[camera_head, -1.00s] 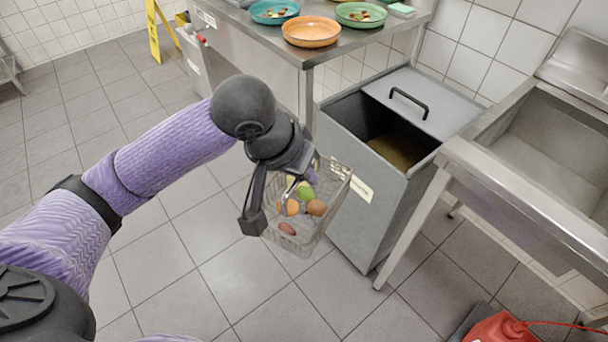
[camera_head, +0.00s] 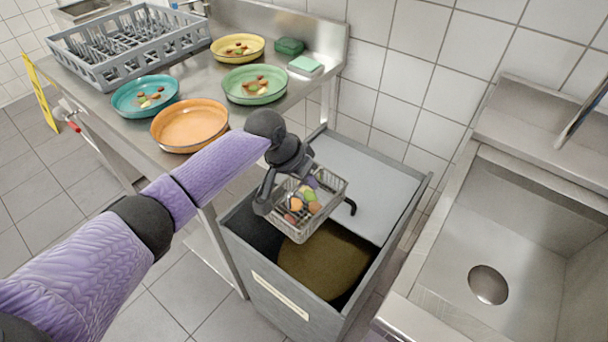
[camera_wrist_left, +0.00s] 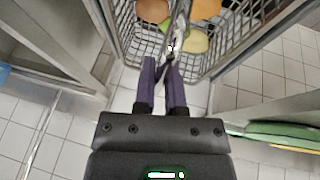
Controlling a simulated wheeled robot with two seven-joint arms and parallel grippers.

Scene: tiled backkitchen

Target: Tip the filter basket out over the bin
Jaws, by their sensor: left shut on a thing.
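The filter basket (camera_head: 332,210) is a small grey wire-mesh basket holding several food scraps (camera_head: 308,197), orange, green, brown and purple. My left gripper (camera_head: 288,186) is shut on its handle. In the left wrist view the two fingers (camera_wrist_left: 164,78) are closed together at the handle, and the mesh wall (camera_wrist_left: 127,38) shows beyond them. The basket hangs above the open part of the grey bin (camera_head: 243,262), roughly upright, with the scraps inside. Brown contents (camera_head: 318,268) show in the bin. My right gripper is not in view.
The bin's grey lid (camera_head: 385,190) covers its back part; its black handle is partly hidden behind the basket. A steel table with an orange plate (camera_head: 190,125), other plates and a grey dish rack (camera_head: 130,45) stands left. A steel sink (camera_head: 520,235) is close on the right.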

